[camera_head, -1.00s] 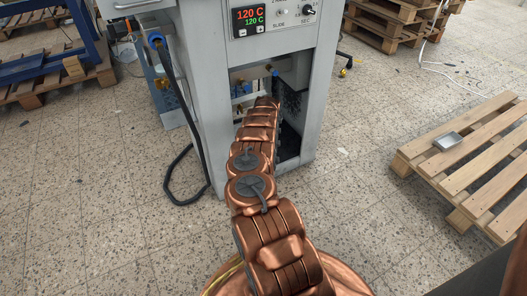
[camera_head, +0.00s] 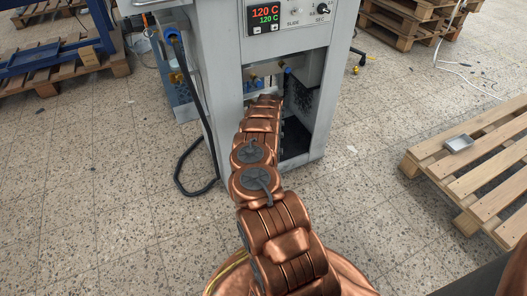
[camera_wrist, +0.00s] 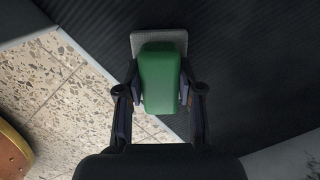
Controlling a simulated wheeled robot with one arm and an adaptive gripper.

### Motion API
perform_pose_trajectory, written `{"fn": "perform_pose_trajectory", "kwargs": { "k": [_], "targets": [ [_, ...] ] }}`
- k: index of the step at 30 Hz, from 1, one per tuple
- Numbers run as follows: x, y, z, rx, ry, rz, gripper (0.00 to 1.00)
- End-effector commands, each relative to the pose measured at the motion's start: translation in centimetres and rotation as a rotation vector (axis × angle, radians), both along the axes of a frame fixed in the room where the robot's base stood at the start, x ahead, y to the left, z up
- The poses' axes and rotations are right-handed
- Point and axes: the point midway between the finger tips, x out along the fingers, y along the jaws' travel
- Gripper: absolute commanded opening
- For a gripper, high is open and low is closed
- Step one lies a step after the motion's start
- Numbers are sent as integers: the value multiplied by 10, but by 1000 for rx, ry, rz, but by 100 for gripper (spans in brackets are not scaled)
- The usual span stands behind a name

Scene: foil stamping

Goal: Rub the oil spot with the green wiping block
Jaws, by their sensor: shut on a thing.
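In the wrist view my gripper (camera_wrist: 160,92) is shut on the green wiping block (camera_wrist: 158,65), with one finger on each side. A pale grey flat pad (camera_wrist: 173,37) shows at the block's far end. Behind them is a dark ribbed surface (camera_wrist: 235,60); I cannot tell whether the pad touches it. No oil spot can be made out in either view. In the head view my arm reaches into the lower opening of the grey machine, and the gripper and block are hidden.
The grey machine (camera_head: 224,62) stands ahead, its red and green display (camera_head: 271,15) reading 120 C. A black hose (camera_head: 190,100) hangs on its left side. A wooden pallet (camera_head: 480,178) with a small metal tray (camera_head: 459,143) lies at the right.

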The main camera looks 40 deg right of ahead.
Motion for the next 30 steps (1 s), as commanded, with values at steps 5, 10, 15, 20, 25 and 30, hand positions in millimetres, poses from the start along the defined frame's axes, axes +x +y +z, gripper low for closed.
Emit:
{"fn": "perform_pose_trajectory", "kwargs": {
  "k": [5,10,15,20,25,30],
  "targets": [
    [0,0,14,-1,-1,1,0],
    [0,-1,29,-3,-2,0,0],
    [1,-1,43,-3,-3,1,0],
    [1,-1,56,-3,-3,0,0],
    [0,-2,61,-3,-2,0,0],
    [0,-2,60,-3,-2,0,0]
  ]
}}
